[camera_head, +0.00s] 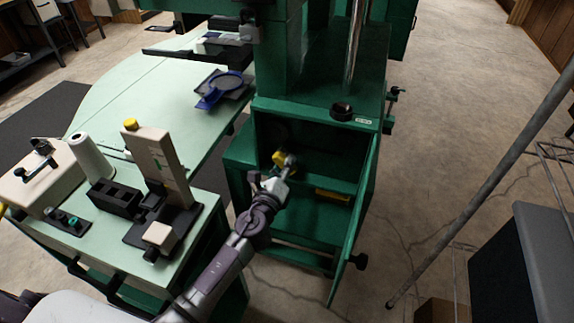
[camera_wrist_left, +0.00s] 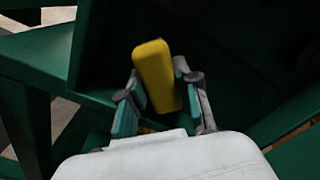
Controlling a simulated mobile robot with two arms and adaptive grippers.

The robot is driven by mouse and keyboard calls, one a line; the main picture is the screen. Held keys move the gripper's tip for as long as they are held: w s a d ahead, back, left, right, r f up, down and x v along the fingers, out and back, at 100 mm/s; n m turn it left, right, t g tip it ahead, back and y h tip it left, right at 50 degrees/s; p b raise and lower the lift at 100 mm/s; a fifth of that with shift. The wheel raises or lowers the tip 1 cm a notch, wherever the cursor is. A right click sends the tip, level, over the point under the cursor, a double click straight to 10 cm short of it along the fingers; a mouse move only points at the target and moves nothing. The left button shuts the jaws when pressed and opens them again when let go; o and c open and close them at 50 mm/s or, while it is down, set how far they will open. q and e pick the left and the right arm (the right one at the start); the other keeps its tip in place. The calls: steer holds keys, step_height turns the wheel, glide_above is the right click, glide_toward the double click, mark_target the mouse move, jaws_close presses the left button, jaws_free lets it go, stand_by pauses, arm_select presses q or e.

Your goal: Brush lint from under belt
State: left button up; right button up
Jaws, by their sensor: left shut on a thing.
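My left gripper (camera_head: 284,170) reaches into the open lower compartment of a green machine (camera_head: 318,112). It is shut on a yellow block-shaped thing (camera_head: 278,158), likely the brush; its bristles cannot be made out. In the left wrist view the yellow block (camera_wrist_left: 156,70) stands up between the two fingers of the gripper (camera_wrist_left: 162,98). The compartment is dark inside, and I cannot make out a belt or lint. A second yellow piece (camera_head: 333,195) lies on the ledge low in the compartment, right of my gripper. My right gripper is not in view.
The compartment's green door (camera_head: 355,222) stands open on the right. A slanted metal pole (camera_head: 480,180) stands at right.

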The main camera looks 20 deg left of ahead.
arm_select(q)
steer(key=s, duration=0.6)
stand_by(0.3)
steer(key=shift+a, duration=0.1)
steer(key=s, duration=0.3)
stand_by(0.5)
stand_by(0.5)
